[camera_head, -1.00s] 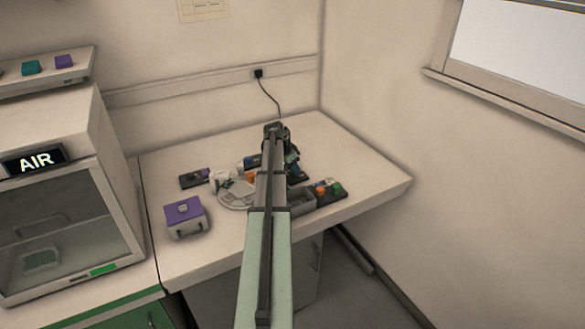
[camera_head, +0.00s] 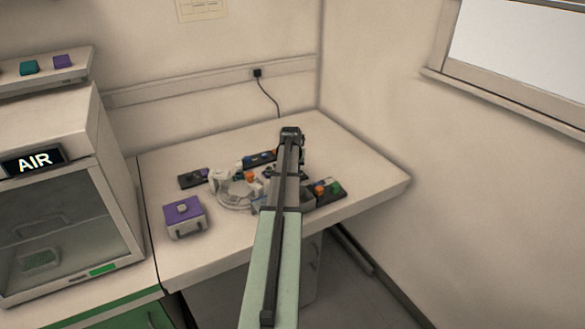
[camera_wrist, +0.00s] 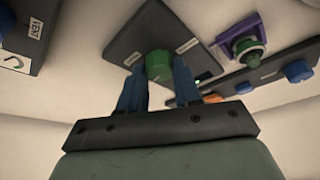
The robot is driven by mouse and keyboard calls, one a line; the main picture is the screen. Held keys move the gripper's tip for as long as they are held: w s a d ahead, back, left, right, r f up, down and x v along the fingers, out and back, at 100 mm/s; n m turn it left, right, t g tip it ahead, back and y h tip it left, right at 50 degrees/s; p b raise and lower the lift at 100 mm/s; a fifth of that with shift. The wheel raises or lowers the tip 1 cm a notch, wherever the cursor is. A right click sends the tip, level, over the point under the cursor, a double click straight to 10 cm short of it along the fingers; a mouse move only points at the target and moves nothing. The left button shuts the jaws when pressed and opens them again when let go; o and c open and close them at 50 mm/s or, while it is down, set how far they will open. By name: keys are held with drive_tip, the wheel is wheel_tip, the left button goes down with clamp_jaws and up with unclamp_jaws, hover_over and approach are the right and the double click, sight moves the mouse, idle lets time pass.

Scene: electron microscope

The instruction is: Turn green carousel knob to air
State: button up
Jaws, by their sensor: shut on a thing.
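A green knob (camera_wrist: 158,65) sits on a dark control box (camera_wrist: 150,35) in the wrist view. White labels flank it on the box, too small to read. My gripper (camera_wrist: 160,76) has its two blue fingers on either side of this knob and is shut on it. A small green light shows near the box's lower right corner. Which way the knob points cannot be told. In the head view my arm hides the gripper and this knob.
A purple-based unit with another green knob (camera_wrist: 249,50) is close on the right. A panel with a blue knob (camera_wrist: 297,70) lies beyond it. A purple-lidded case (camera_head: 185,214) stands at the table's front left.

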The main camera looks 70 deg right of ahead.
drive_tip(key=shift+n, duration=0.5)
drive_tip(key=shift+t, duration=0.3)
drive_tip(key=o, duration=1.1)
drive_tip(key=shift+c, duration=0.2)
drive_tip(key=v, duration=1.4)
drive_tip(key=shift+d, duration=0.2)
